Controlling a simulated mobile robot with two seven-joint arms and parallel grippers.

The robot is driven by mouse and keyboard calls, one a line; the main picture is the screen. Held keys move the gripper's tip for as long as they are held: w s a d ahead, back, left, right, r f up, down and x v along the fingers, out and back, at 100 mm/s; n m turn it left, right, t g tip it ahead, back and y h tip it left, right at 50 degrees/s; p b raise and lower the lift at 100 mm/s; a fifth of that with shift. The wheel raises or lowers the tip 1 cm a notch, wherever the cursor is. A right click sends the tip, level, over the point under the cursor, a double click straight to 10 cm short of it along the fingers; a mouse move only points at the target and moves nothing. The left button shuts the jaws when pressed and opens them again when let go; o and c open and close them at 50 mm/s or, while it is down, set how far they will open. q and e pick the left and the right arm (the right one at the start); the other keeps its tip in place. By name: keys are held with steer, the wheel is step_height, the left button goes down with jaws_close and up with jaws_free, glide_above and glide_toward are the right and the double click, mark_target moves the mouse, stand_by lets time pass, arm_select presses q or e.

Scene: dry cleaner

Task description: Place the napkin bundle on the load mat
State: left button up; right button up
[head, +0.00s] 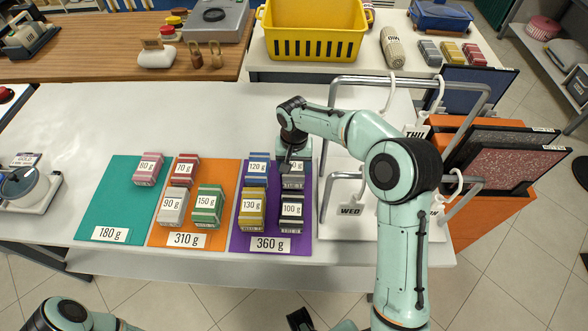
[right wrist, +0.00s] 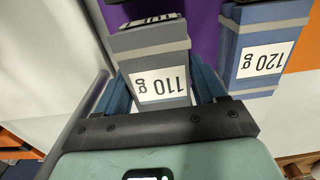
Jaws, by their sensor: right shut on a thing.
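My right gripper (head: 292,165) is shut on a grey napkin bundle marked 110 g (right wrist: 155,50) over the back right of the purple mat (head: 268,230) labelled 360 g. In the head view the gripper partly hides this bundle (head: 293,182). I cannot tell whether it touches the mat. Beside it stands the blue 120 g bundle (head: 258,170), also in the right wrist view (right wrist: 262,40). In front are the yellow 130 g (head: 252,207) and dark 100 g (head: 291,210) bundles. A dark part at the bottom edge may be my left gripper (head: 300,320); its jaws are unclear.
The orange mat (head: 164,225), labelled 310 g, holds three bundles. The teal mat (head: 105,205), labelled 180 g, holds one pink 80 g bundle (head: 148,170) and has free room. A metal rack (head: 326,170) stands close right of the purple mat. A scale (head: 25,185) is at far left.

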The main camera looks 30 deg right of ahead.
mark_target(294, 165)
steer(key=shift+f, duration=0.8)
steer(key=shift+f, duration=0.15)
steer(key=o, duration=1.1)
steer(key=shift+r, duration=0.2)
step_height(294, 165, up, 12)
steer(key=shift+f+p, duration=0.1)
steer(key=shift+p, duration=0.6)
